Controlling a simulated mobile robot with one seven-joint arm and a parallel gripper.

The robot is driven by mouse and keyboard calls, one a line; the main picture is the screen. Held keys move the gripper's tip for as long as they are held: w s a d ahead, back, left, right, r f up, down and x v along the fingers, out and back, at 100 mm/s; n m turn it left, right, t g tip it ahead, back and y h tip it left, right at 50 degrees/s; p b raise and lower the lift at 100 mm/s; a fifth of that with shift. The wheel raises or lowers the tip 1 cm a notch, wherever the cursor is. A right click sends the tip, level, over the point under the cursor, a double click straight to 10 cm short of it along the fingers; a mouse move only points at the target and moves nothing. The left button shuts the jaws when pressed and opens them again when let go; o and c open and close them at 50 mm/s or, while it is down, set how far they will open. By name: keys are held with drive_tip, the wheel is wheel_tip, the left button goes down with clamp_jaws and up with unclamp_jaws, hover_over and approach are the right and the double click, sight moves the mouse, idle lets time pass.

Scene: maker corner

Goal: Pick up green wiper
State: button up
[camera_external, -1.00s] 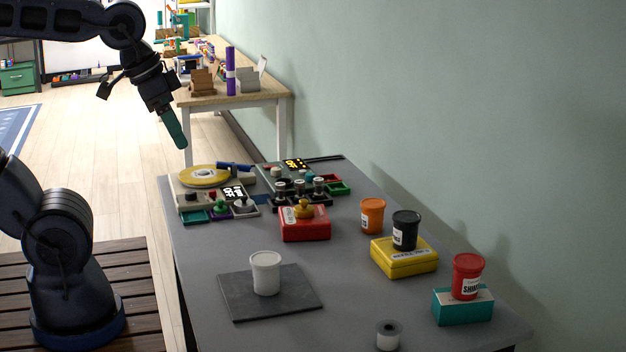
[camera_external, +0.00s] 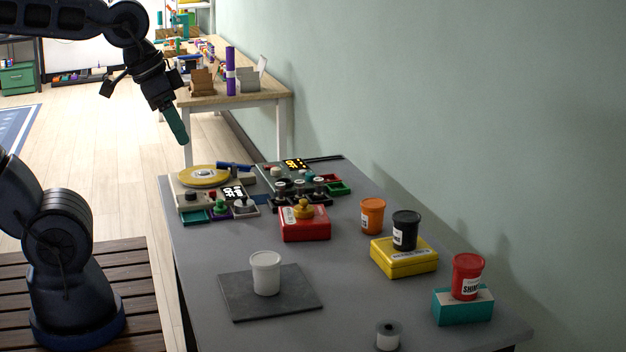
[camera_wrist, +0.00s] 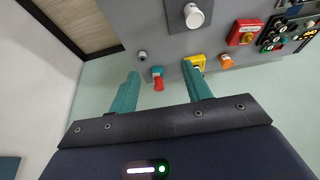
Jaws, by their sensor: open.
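My gripper (camera_external: 183,141) hangs in the air beyond the far left corner of the grey table, well above it. Its teal fingers are spread apart and empty in the wrist view (camera_wrist: 161,68). No object is clearly recognisable as a green wiper. A small green knob-like piece (camera_external: 220,206) sits at a purple tray among the gear at the table's far left; I cannot tell whether it is the wiper. My gripper is apart from it.
The grey table (camera_external: 340,300) holds a white jar (camera_external: 265,275) on a dark mat, a red box (camera_external: 304,229), a yellow box (camera_external: 404,262) with a black jar (camera_external: 405,232), an orange jar (camera_external: 372,217), and a red jar (camera_external: 467,275) on a teal box. A turntable-like device (camera_external: 204,176) stands far left.

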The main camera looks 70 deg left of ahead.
drive_tip(key=w+a+m+g+y, duration=0.15)
drive_tip(key=w+a+m, duration=0.25)
drive_tip(key=w+a, duration=0.9)
drive_tip(key=w+a+f+m+g, duration=0.1)
drive_tip(key=w+a+f+m, duration=0.2)
drive_tip(key=a, duration=0.4)
drive_tip(key=w+a+f+m+g, duration=0.1)
drive_tip(key=w+a+f, duration=0.35)
drive_tip(key=a, duration=0.25)
drive_tip(key=m+g+h, duration=0.1)
drive_tip(key=m+h, duration=0.1)
drive_tip(key=m, duration=0.5)
hover_over(220, 200)
wheel_tip(220, 200, down, 24)
drive_tip(key=shift+a+f+y, duration=0.2)
drive_tip(key=shift+f+y, duration=0.05)
drive_tip(key=shift+f, duration=0.1)
drive_tip(key=f, duration=1)
drive_tip(key=shift+d, duration=0.25)
drive_tip(key=shift+c, duration=0.2)
